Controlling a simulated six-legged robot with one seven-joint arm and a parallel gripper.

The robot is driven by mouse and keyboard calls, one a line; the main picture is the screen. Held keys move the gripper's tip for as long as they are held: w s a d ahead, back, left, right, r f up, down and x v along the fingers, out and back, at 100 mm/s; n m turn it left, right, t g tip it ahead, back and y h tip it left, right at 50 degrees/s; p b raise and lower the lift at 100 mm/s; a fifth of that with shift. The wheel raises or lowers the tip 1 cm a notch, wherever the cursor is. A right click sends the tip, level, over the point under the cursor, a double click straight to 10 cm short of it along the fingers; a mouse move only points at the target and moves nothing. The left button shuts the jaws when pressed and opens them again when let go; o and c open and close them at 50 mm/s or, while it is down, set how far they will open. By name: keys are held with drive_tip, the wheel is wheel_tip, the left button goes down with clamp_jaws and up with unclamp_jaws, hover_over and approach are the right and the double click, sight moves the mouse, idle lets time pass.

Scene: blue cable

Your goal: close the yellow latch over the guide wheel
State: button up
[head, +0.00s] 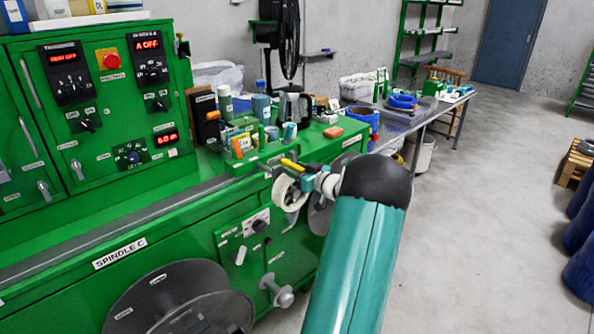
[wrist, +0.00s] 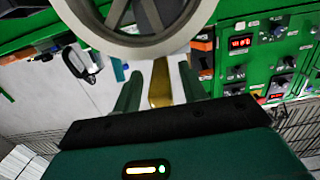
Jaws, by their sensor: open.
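The yellow latch (head: 291,164) shows in the head view just above the pale guide wheel (head: 287,192) on the front of the green machine. In the wrist view the latch (wrist: 160,84) is a golden bar lying between my two green fingers, with its far end near the rim of the guide wheel (wrist: 110,41). My gripper (wrist: 160,74) is open, with one finger on each side of the latch and small gaps visible. In the head view my teal arm and its dark joint hide part of the gripper and the machine behind.
The green machine's control panel (head: 110,90) with red displays stands at the left. A large grey reel (head: 180,298) is below.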

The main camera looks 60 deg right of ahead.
drive_tip(key=v, duration=1.3)
drive_tip(key=shift+s, duration=0.4)
drive_tip(key=shift+r, duration=0.1)
